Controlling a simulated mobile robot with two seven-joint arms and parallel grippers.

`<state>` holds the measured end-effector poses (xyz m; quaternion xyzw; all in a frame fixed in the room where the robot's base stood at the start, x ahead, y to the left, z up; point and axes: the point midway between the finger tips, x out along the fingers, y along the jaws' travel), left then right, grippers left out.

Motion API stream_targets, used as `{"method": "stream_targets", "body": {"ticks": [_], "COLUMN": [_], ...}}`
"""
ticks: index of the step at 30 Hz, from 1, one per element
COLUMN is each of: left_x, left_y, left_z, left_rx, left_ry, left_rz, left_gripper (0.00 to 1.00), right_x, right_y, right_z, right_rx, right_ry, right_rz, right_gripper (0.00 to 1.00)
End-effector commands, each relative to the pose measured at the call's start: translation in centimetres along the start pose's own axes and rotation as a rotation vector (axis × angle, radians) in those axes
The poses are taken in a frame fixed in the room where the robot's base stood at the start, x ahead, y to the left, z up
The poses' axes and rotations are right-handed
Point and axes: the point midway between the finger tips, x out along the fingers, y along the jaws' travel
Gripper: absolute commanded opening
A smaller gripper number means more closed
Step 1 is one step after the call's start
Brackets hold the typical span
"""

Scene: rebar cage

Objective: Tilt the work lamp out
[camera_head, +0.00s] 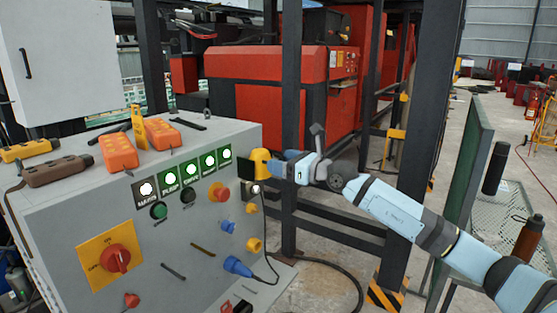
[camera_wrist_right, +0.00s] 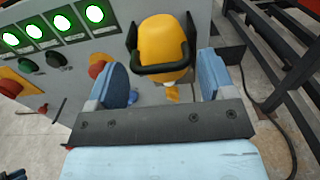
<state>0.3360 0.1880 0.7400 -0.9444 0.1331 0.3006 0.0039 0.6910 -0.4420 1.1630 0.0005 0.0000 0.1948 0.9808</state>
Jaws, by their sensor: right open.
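The work lamp (camera_head: 261,160) is a small yellow, rounded body with a dark front, at the right edge of the grey control cabinet (camera_head: 200,250). In the right wrist view the yellow lamp (camera_wrist_right: 163,48) shows close up, with a black bracket around its lower part. My right gripper (camera_head: 278,167) reaches in from the right, right beside the lamp. In the wrist view its two blue pads (camera_wrist_right: 162,82) stand apart on either side below the lamp, with nothing clamped between them. Whether a pad touches the lamp I cannot tell.
The cabinet front carries lit green indicators (camera_head: 190,171), a red mushroom button (camera_head: 219,192), a red rotary switch (camera_head: 115,258) and a blue plug (camera_head: 237,266) with a cable. Orange handsets (camera_head: 118,152) lie on top. A dark steel post (camera_head: 291,120) stands close behind the gripper.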

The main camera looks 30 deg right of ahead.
Motion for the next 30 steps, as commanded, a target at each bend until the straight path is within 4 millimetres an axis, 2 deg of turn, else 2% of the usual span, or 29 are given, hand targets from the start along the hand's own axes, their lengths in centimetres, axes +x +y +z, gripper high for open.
{"method": "stream_targets", "body": {"ticks": [6,15,21,30], "left_x": [0.0,0.1,0.1,-0.5], "left_y": [-0.1,0.2,0.4,0.4], "left_z": [0.1,0.0,-0.1,-0.9], "left_rx": [0.000,-0.011,-0.017,-0.015], "left_ry": [-0.004,-0.002,0.001,0.000], "left_rz": [-0.001,-0.001,0.000,0.001], "left_gripper": [0.30,0.30,0.30,0.30], "right_x": [1.5,1.7,1.7,1.7], "right_y": [0.1,0.1,0.1,0.0], "right_z": [0.1,0.0,0.0,0.5], "right_rx": [-0.001,-0.001,-0.001,-0.001], "right_ry": [-0.001,0.001,0.001,0.025], "right_rz": [0.001,0.001,0.001,0.000], "right_gripper": [0.76,0.76,0.30,0.29]}}
